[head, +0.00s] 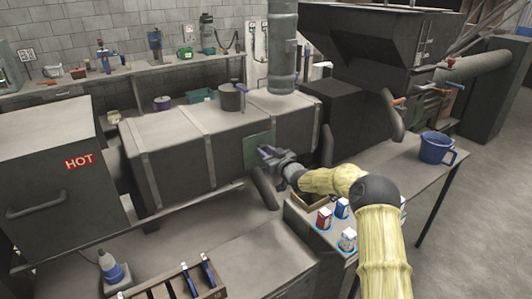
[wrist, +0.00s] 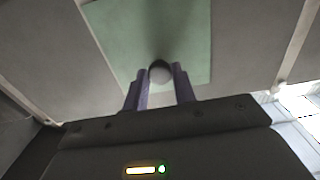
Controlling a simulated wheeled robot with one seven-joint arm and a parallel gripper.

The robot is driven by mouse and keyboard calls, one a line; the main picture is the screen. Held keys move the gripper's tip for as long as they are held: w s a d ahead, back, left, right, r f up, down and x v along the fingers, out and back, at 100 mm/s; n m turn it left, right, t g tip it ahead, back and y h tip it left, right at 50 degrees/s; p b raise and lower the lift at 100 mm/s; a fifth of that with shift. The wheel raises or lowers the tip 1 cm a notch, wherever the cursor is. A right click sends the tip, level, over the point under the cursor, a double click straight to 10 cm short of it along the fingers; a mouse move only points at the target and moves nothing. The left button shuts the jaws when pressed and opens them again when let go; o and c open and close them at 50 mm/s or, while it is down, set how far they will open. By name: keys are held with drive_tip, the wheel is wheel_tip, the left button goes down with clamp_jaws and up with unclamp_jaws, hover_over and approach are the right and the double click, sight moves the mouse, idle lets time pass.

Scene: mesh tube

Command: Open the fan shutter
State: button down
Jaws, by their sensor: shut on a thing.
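The fan shutter appears to be a flat green plate (head: 257,152) on the front face of the long grey duct. In the wrist view the green plate (wrist: 190,35) fills the upper middle, with a round grey knob (wrist: 160,72) standing out from it. My gripper (head: 265,152) is at the plate in the head view. In the wrist view its two purple fingers (wrist: 160,80) are on either side of the knob, shut on it. The lower part of the plate is hidden behind the fingers and gripper body.
The grey duct (head: 180,150) runs across the middle. A box marked HOT (head: 50,170) stands at left. Below my arm are several small containers (head: 324,219). A blue jug (head: 437,147) stands on the right table. A wooden tool rack (head: 180,284) is at the front.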

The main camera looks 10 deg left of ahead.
drive_tip(key=c, duration=1.1)
unclamp_jaws()
drive_tip(key=shift+s+a, duration=0.2)
drive_tip(key=shift+a, duration=0.35)
drive_tip(key=shift+c, duration=0.2)
drive_tip(key=shift+d, duration=0.6)
drive_tip(key=b+v, duration=0.4)
drive_tip(key=v, duration=1.3)
drive_tip(key=shift+s, duration=0.2)
